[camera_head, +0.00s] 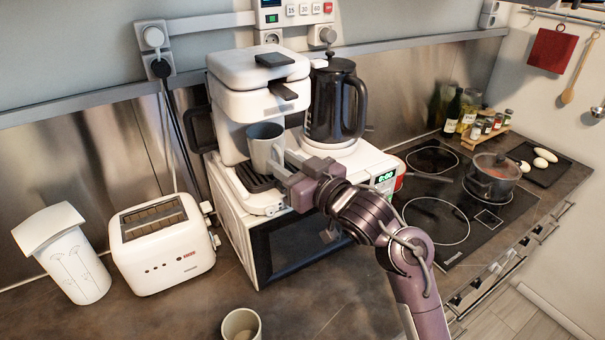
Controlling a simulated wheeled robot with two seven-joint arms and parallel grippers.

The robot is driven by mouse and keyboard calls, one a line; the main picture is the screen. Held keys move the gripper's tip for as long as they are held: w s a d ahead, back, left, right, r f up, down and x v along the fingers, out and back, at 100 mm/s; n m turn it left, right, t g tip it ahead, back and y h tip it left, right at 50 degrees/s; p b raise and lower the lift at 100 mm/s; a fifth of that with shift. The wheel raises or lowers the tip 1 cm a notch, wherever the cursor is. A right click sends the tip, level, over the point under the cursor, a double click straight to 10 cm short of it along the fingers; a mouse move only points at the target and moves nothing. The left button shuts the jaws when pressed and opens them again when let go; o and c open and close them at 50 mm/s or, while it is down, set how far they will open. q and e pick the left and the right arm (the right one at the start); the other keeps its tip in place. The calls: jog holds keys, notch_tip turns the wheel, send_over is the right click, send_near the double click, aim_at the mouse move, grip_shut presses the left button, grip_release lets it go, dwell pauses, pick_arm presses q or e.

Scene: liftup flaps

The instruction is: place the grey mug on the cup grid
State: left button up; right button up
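The grey mug (263,147) is at the front of the white coffee machine (232,102), upright, just above or on the dark cup grid (252,179). I cannot tell whether its base touches the grid. My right gripper (284,162) reaches in from the right, with its fingers at the mug's right side. The fingers appear closed around that side or handle, which they partly hide. My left gripper is out of view.
The coffee machine and a black kettle (336,102) stand on a white microwave (240,225). A toaster (163,243) and a white canister (68,254) stand at left. A beige cup (241,325) is at the front edge. The stove with a pot (492,178) is at right.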

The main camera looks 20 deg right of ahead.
jog(key=v, duration=1.2)
jog(key=shift+f, duration=0.1)
